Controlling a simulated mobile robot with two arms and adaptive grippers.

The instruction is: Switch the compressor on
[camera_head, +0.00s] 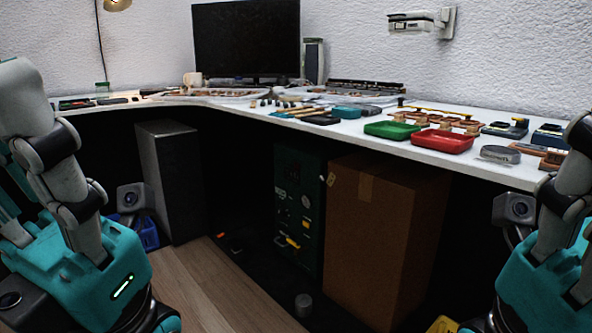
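I cannot tell for sure which thing is the compressor. A dark green upright unit (300,205) stands in shadow under the desk, with small knobs, light fittings and a yellow part on its front. A tall dark grey box (170,180) stands under the desk to its left. No switch can be made out clearly on either. My arms show at the left and right edges of the view, away from both. Neither of my grippers shows in the picture.
A large cardboard box (378,235) stands right of the green unit. A small grey cylinder (303,305) is on the floor. The white desk (400,150) holds a green tray (392,130), a red tray (442,141), tools and a monitor (246,40). Wooden floor (215,285) is clear in front.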

